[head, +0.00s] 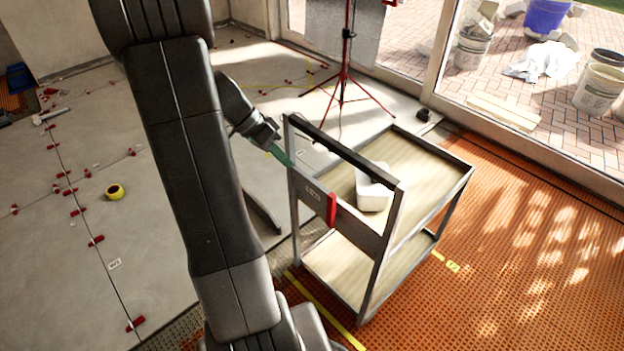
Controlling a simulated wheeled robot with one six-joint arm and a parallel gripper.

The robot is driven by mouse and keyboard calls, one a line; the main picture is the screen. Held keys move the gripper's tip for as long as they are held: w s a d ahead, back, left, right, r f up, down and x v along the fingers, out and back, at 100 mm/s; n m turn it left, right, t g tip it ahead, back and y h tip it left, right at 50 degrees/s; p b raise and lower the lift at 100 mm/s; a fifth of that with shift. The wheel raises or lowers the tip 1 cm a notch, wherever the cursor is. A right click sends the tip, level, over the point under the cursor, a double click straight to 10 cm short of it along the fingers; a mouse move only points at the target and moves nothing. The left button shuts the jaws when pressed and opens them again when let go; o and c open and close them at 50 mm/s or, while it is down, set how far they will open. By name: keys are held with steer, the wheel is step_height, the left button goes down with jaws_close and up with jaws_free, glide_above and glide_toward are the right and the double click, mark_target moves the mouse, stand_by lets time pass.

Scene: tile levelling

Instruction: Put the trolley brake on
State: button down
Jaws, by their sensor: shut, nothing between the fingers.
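The trolley (449,174) is a grey-framed cart with two wooden shelves, standing in the middle right. A dark bar runs across the top of its near end. Below it is a grey panel (352,228) with small lettering that I cannot read surely. A red upright piece (331,210), seemingly the brake lever, sits on this panel. My gripper (281,156) has green fingertips and is shut and empty. It is beside the trolley's left corner post, up and left of the red piece and apart from it. The trolley's wheels are not clearly visible.
A white block-like container (373,190) stands on the top shelf. A red tripod (344,75) is behind the trolley. Orange matting (530,240) with yellow tape lies to the right. Grey tiles with red clips and a yellow tape roll (115,192) lie left.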

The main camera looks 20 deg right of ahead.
mark_target(335, 208)
steer(key=shift+s, duration=0.1)
steer(key=s+d+f+b, duration=0.1)
steer(key=s+d+f, duration=0.5)
steer(key=f, duration=0.2)
steer(key=shift+s+d, duration=0.3)
steer(key=shift+d, duration=0.1)
stand_by(0.5)
